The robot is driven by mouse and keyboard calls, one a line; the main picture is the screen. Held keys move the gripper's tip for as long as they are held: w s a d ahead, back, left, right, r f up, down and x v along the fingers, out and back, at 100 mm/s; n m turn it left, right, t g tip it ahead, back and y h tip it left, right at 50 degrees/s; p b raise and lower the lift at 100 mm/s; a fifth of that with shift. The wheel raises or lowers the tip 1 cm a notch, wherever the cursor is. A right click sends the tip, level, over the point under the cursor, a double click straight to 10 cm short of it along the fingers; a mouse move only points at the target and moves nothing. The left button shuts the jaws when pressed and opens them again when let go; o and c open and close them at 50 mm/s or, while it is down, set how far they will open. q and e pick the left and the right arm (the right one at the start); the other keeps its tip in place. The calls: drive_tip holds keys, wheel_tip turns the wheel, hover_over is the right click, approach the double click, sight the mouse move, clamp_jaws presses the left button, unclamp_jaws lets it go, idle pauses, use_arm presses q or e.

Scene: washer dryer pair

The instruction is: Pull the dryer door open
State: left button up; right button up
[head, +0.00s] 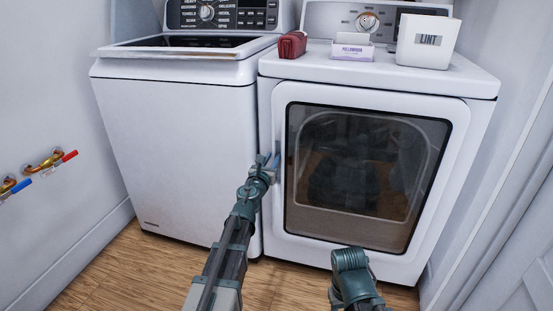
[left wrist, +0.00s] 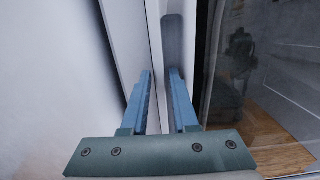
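The dryer door (head: 370,240) is a white panel with a dark window on the right-hand machine, and it appears closed. My left gripper (head: 268,163) is at its left edge, by the tall grey handle recess. In the left wrist view the two blue fingers of the left gripper (left wrist: 160,72) are apart. The white door edge (left wrist: 156,40) runs between them, and the right finger overlaps the handle recess (left wrist: 174,38). Contact cannot be told. My right gripper (head: 351,262) is low in front of the door; its fingers cannot be made out.
The white washer (head: 175,145) stands close to the left of the dryer (head: 390,80). A red pouch (head: 292,45), a small box (head: 352,51) and a white lint bin (head: 427,42) are on the dryer. A wall is close on the right. Bare wooden floor (head: 120,265) lies in front.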

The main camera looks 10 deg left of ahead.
use_arm(q)
clamp_jaws()
idle(1.4)
